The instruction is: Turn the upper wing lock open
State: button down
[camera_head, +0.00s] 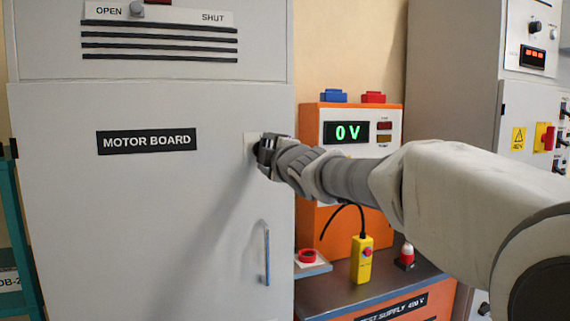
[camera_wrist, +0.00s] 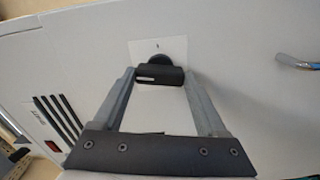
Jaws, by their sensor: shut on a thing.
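The upper wing lock (camera_wrist: 160,76) is a dark wing knob on a small white plate (camera_wrist: 146,51) in the wrist view. The wing lies roughly crosswise between the fingers of my gripper (camera_wrist: 159,76), which is shut on it. In the head view my gripper (camera_head: 264,152) is at the right side of the grey cabinet door labelled MOTOR BOARD (camera_head: 146,140). The lock is hidden there behind my gripper; part of its white plate (camera_head: 249,142) shows. The door looks closed.
A vertical door handle (camera_head: 267,257) is below the lock. To the right stands an orange test supply (camera_head: 309,200) reading 0 V, with a yellow pendant (camera_head: 362,260) and a red button (camera_head: 307,256). A switch panel marked OPEN and SHUT (camera_head: 160,14) is above the door.

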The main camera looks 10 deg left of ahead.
jog(key=shift+n+b, duration=0.45)
jog(key=shift+n, duration=0.65)
grip_release()
jog(key=shift+s, duration=0.1)
jog(key=p+v, duration=0.2)
jog(key=v, duration=1.5)
jog(key=shift+s, duration=0.15)
